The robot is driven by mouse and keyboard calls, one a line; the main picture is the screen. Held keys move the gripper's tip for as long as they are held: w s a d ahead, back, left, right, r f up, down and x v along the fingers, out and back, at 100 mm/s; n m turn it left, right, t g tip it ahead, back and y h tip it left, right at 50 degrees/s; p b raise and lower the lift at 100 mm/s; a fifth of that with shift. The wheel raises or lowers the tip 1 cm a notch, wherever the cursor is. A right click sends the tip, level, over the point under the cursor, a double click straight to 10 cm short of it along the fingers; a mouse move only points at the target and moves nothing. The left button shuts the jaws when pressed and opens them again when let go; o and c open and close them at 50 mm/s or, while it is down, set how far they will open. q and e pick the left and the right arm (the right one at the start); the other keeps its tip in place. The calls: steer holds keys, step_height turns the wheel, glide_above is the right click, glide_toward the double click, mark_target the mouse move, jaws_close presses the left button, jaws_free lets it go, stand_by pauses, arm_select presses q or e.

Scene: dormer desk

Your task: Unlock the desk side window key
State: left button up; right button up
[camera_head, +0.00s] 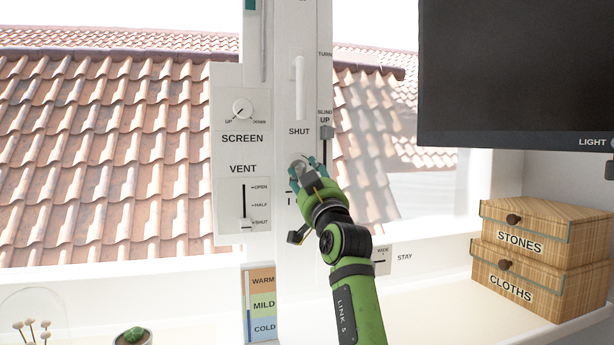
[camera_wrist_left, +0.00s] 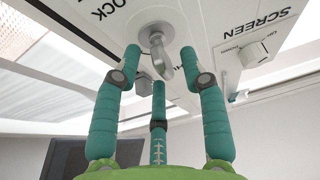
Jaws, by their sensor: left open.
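The window key (camera_wrist_left: 160,50) is a grey metal turn-piece on a round base in the white window frame. It shows in the left wrist view, close to a partly cut-off label ending in "OCK". In the head view only its pale round part (camera_head: 299,160) shows behind my fingers, below the word SHUT. My left gripper (camera_wrist_left: 161,75) is green with three teal fingers. They are open and spread around the key, with visible gaps on both sides; I cannot tell whether any finger touches it. My left gripper (camera_head: 307,172) covers much of the key in the head view.
A white window handle (camera_head: 299,88) hangs above the key. Left are the SCREEN knob (camera_head: 242,109) and VENT slider (camera_head: 246,222); right is the blind slider (camera_head: 327,132). A dark monitor (camera_head: 515,70) and two stacked wicker boxes (camera_head: 540,240) stand right. A cactus (camera_head: 132,336) is front left.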

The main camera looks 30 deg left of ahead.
arm_select(q)
steer(key=v, duration=0.7)
steer(key=shift+d, duration=0.2)
steer(key=shift+s, duration=0.1)
